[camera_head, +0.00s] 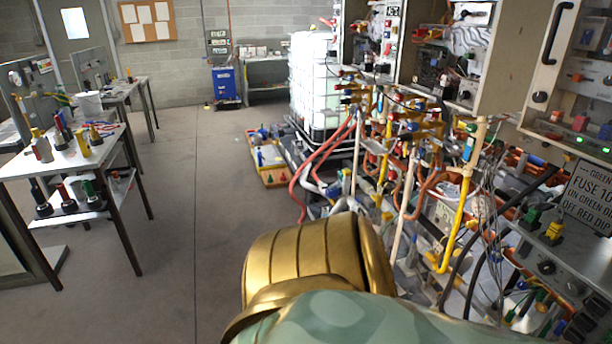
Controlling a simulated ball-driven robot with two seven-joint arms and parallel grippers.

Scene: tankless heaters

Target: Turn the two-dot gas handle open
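Neither gripper shows in the head view. A gold and pale green part, which looks like mine, fills the bottom middle and hides what is behind it. A yellow pipe (463,213) runs down the heater wall on the right, with a blue-and-green fitting (470,145) near its top. Several small red, blue and yellow handles sit among the pipes. They are too small for me to make out any dots, so I cannot tell which is the two-dot gas handle or whether it is open.
Open heater cabinets (515,62) hang at the upper right. A sign (590,195) is at the right edge. Red hoses (322,160) and a white tank (312,85) stand further back. A table with tools (95,158) is at the left. The floor (185,220) between is clear.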

